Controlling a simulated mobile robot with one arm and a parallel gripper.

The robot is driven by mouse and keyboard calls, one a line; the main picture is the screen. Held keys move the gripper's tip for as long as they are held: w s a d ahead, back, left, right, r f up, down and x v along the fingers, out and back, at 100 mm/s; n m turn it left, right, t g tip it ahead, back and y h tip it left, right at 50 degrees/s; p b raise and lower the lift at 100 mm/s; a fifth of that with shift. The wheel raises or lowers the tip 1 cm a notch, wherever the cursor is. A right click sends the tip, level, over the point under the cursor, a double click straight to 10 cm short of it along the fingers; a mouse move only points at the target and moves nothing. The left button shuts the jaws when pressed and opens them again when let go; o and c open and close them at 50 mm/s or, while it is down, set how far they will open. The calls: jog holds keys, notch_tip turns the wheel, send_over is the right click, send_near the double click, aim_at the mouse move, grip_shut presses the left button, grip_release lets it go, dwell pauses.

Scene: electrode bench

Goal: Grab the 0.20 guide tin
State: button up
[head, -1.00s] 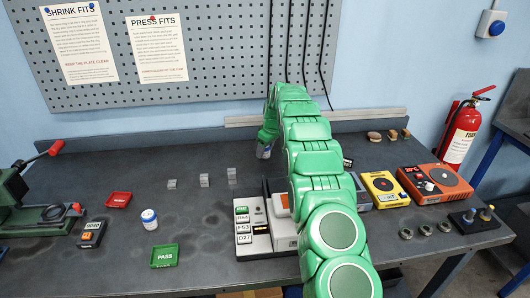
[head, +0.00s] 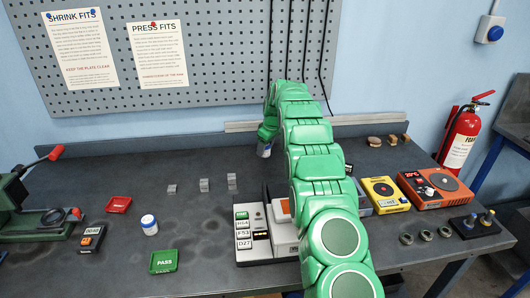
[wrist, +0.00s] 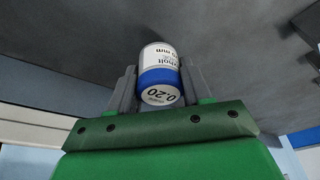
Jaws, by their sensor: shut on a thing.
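The 0.20 guide tin (wrist: 160,72) is white and blue, with "0.20" on its end, upside down in the wrist view. My gripper (wrist: 158,80) is shut on it, with one grey finger on each side. In the head view my gripper (head: 265,146) is at the back of the bench, left of my green arm, and mostly hidden by its links. Whether the tin touches the bench cannot be told.
A second white and blue tin (head: 149,222) stands on the bench, near a green PASS tray (head: 163,262) and a red tray (head: 118,205). Small grey blocks (head: 204,185) stand mid-bench. A white labelled device (head: 252,236) is beside my arm. An orange hotplate (head: 436,190) is at right.

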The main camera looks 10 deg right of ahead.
jog(key=shift+s+r, duration=0.65)
jog(key=shift+s, duration=0.05)
jog(key=s+r, duration=0.8)
jog(key=s, duration=0.4)
jog(key=shift+s+d+r, duration=0.15)
jog(key=shift+s+r, duration=0.05)
jog(key=shift+s, duration=0.1)
